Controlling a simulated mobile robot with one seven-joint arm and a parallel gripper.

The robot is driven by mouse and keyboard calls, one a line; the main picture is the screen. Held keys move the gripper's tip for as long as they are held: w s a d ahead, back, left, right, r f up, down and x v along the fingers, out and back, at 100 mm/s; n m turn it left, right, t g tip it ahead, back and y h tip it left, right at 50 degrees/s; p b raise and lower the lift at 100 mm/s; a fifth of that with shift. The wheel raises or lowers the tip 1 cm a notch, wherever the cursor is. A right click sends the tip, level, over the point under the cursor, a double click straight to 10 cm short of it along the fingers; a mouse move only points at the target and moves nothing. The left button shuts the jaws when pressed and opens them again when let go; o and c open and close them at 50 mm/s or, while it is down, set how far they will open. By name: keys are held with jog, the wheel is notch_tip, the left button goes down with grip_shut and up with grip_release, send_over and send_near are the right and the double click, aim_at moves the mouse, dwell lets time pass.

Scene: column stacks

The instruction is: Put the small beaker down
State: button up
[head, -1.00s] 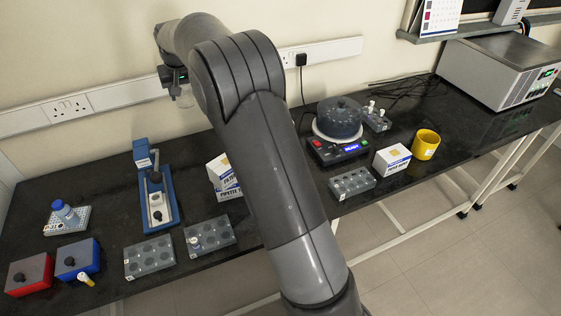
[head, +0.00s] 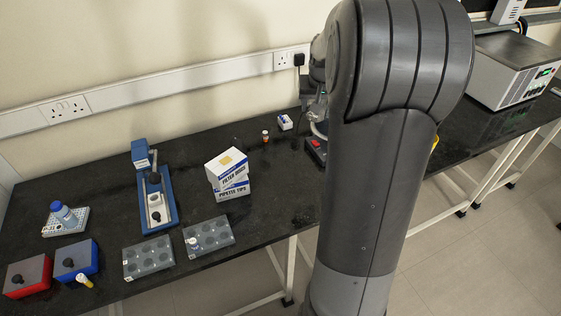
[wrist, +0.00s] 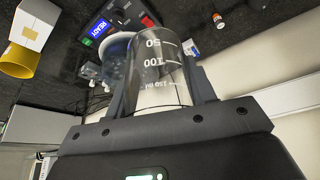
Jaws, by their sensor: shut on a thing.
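The small beaker (wrist: 158,72) is clear glass with white volume marks, seen in the wrist view. My gripper (wrist: 162,85) is shut on it, one dark finger on each side. The beaker is in front of the device with the lit READY display (wrist: 100,28) and its round bowl (wrist: 112,50). I cannot tell whether its base touches anything. In the head view my arm hides most of the gripper and most of this device, leaving its red button part (head: 316,143) visible.
The wrist view shows a yellow mug (wrist: 18,58) and a white box (wrist: 36,22). Bare bench lies between stacked boxes and device.

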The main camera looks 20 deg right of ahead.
notch_tip(320, 180, down, 11)
jog(key=w+a+f, duration=0.3)
jog(key=w+a, duration=0.1)
jog(key=w+a+f, duration=0.3)
jog(key=f, duration=0.1)
jog(key=shift+w+a+f, duration=0.15)
jog(key=shift+w+a, duration=0.2)
jog(key=shift+w, duration=0.05)
jog(key=shift+f, duration=1.9)
jog(key=shift+f, duration=0.15)
jog(key=o, duration=1)
jog(key=shift+c, duration=0.2)
